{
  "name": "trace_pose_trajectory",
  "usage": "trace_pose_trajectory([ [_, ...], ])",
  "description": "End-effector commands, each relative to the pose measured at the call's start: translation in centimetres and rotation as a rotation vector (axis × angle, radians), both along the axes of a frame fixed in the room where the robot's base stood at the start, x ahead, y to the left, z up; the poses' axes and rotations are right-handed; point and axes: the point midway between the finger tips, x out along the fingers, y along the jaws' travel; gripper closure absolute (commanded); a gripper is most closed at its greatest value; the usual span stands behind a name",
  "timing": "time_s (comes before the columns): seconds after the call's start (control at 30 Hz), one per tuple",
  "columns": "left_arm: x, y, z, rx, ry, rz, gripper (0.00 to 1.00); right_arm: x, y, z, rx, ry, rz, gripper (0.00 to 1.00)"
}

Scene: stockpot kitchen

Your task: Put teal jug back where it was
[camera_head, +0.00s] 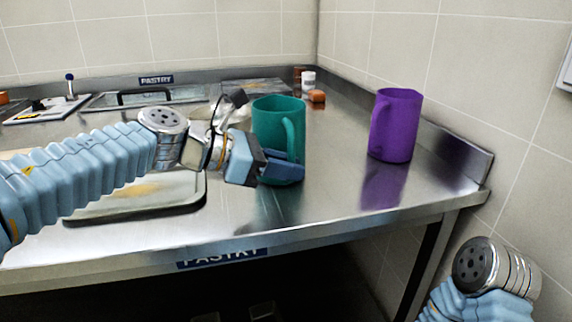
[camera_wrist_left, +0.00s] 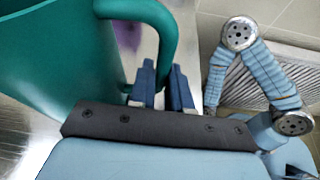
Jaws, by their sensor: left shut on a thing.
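The teal jug (camera_head: 268,118) is upright over the steel counter, left of the purple jug. My left gripper (camera_head: 288,173) is low on the jug's near side and shut on its handle. In the left wrist view the teal jug (camera_wrist_left: 45,50) fills the upper left, and its handle comes down between the fingers of my left gripper (camera_wrist_left: 163,85). The gripper hides the jug's base in the head view, so I cannot tell whether it touches the counter. My right gripper is out of view; only part of my right arm shows.
The purple jug (camera_head: 394,125) stands near the counter's right end. A small orange item (camera_head: 317,96) and a white bottle (camera_head: 308,80) stand near the back corner. A tray (camera_head: 135,205) lies at the front left. The steel counter (camera_head: 335,200) is clear between the jugs.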

Motion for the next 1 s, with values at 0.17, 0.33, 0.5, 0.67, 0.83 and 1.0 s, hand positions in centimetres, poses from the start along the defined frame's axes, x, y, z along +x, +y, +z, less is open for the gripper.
trace_pose_trajectory([
  [0.17,0.0,0.0,0.1,-0.001,-0.003,0.0,1.0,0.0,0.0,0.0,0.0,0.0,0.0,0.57],
  [0.33,0.0,0.0,-0.4,0.0,0.0,0.0,0.81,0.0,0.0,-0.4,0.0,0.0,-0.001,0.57],
  [0.5,0.0,0.0,-0.3,0.0,-0.001,0.0,0.56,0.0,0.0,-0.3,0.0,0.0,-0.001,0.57],
  [0.67,0.0,0.0,-0.3,0.0,-0.001,0.0,0.56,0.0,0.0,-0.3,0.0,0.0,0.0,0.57],
  [0.83,0.0,0.0,0.2,0.0,-0.001,0.0,0.56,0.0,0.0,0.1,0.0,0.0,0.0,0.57],
  [1.0,-0.8,2.3,1.1,-0.003,-0.003,0.002,0.56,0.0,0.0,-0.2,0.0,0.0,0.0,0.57],
])
